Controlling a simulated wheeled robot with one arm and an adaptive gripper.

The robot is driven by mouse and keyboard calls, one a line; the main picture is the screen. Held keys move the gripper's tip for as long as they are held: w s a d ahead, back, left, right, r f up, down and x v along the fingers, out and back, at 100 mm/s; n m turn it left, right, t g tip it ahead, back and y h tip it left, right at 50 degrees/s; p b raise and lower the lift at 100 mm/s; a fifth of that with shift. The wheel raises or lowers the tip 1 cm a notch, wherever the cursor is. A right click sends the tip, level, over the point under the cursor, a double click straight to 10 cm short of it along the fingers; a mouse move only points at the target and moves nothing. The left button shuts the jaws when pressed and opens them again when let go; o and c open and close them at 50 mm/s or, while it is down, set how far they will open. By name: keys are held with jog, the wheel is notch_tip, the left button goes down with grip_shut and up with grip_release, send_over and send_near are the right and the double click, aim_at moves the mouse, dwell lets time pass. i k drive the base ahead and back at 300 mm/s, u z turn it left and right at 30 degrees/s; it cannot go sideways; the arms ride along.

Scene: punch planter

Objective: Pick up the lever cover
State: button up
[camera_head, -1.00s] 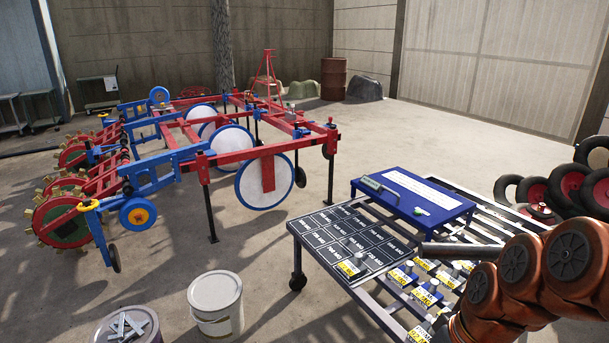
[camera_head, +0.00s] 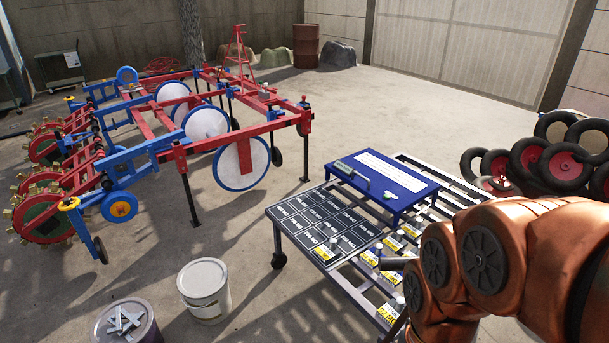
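The copper-coloured links of my arm fill the lower right of the head view, and my gripper does not show. A dark grey bar end (camera_head: 396,263) sticks out left of the arm; I cannot tell what it belongs to. I cannot single out the lever cover with certainty.
The stand is on a slatted metal table with a black labelled board (camera_head: 312,218) and several yellow-tagged parts (camera_head: 367,258). A red and blue planter (camera_head: 180,152) stands left. A white bucket (camera_head: 204,290) and a drum (camera_head: 127,322) are in front. Wheels (camera_head: 567,163) are piled right.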

aim_at(327, 251)
jog(key=z, duration=1.9)
jog(key=i, duration=0.9)
jog(key=u, duration=4.1)
